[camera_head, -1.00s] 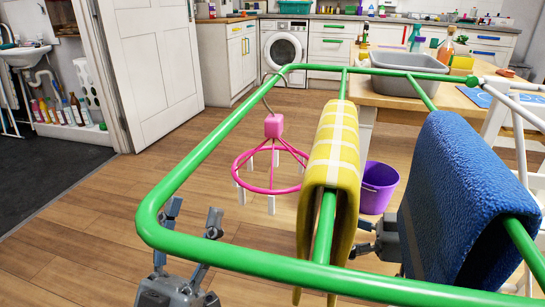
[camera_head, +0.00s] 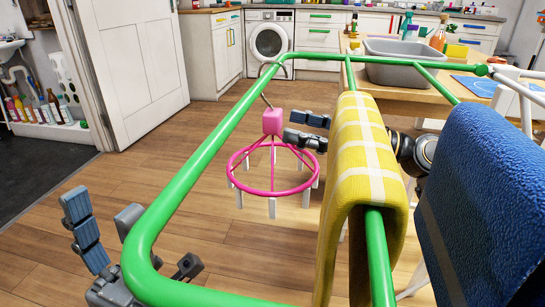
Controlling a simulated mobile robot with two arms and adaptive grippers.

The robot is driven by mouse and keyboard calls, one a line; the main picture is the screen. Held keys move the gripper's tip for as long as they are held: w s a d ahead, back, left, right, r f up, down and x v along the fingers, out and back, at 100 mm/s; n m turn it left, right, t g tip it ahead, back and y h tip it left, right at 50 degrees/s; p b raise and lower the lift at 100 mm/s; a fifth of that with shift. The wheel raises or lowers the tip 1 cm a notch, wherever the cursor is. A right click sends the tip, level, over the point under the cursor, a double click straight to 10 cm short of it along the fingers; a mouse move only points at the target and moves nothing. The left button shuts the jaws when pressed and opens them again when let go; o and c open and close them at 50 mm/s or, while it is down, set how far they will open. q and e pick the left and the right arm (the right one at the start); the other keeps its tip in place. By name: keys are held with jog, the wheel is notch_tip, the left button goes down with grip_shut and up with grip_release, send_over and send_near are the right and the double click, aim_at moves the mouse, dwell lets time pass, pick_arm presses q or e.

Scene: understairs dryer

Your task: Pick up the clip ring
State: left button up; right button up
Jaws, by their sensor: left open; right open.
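The pink clip ring (camera_head: 272,188) hangs by its hook from the far-left corner of the green rack (camera_head: 205,160). It has a pink cube hub (camera_head: 272,121), and several white clips hang under the ring. My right gripper (camera_head: 298,128) reaches in from behind the yellow towel. Its fingers are open and point left at the hub, just to its right; I see no grip on it. My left gripper (camera_head: 103,208) is open and empty at the lower left, partly hidden by the green rail, well away from the ring.
A yellow checked towel (camera_head: 358,150) and a blue towel (camera_head: 490,190) hang over the rack bars on the right. A wooden table with a grey basin (camera_head: 400,70) stands behind. The floor left of the rack is clear.

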aim_at(281, 121)
jog(key=b+x, duration=0.1)
jog(key=x, duration=0.4)
jog(key=shift+w, duration=0.2)
jog(key=shift+c, duration=0.4)
grip_shut()
